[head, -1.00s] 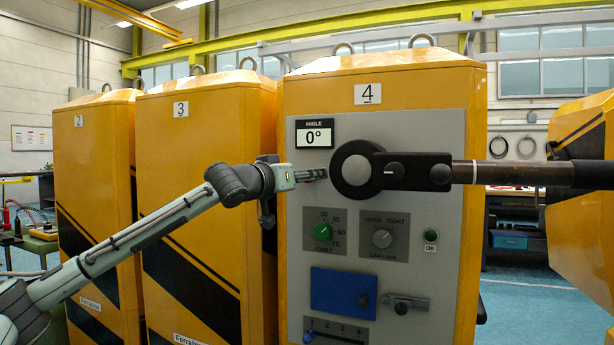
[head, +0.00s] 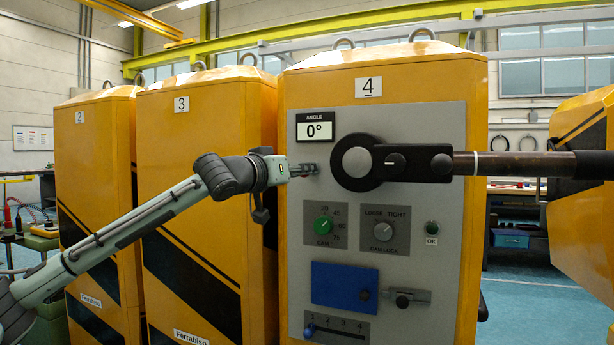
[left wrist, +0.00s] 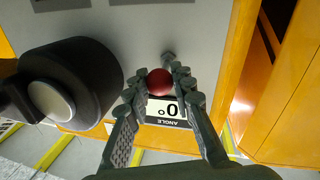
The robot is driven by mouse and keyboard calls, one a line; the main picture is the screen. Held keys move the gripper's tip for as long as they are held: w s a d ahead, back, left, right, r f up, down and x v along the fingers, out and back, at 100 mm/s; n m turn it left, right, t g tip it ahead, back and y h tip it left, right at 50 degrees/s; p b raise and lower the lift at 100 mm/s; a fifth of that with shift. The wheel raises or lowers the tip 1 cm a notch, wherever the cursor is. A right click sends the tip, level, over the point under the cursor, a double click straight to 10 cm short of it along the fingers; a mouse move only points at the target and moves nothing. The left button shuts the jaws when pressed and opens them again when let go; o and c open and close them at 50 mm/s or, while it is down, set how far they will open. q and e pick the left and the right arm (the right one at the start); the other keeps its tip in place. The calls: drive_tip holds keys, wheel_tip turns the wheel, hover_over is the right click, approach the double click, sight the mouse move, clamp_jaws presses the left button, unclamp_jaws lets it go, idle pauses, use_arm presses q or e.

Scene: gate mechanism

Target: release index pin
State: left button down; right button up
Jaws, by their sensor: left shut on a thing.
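The index pin shows in the left wrist view as a red ball knob (left wrist: 160,82) with a short metal stem (left wrist: 168,57) at the panel. My left gripper (left wrist: 160,88) is shut on the red knob, one finger at each side. In the head view my left gripper (head: 312,169) is at the grey panel (head: 400,118), below the angle display (head: 316,130) and left of the black round hub (head: 357,162); its fingers hide the knob there. The display reads 0°. My right gripper is not in view.
A black lever (head: 414,162) runs right from the hub into a long brown bar (head: 515,164). Below are a green cam knob (head: 323,225), a cam lock knob (head: 383,231), a blue cover (head: 343,287) and a small latch (head: 403,301). Yellow cabinets (head: 205,140) stand at left.

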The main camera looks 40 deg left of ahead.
use_arm(q)
drive_tip(key=shift+f, duration=0.1)
drive_tip(key=c, duration=1.6)
unclamp_jaws()
drive_tip(key=shift+c, duration=0.2)
drive_tip(key=o, duration=0.4)
drive_tip(key=shift+s, duration=0.15)
drive_tip(key=shift+c, duration=0.2)
drive_tip(key=s, duration=1.2)
drive_tip(key=shift+d, duration=0.25)
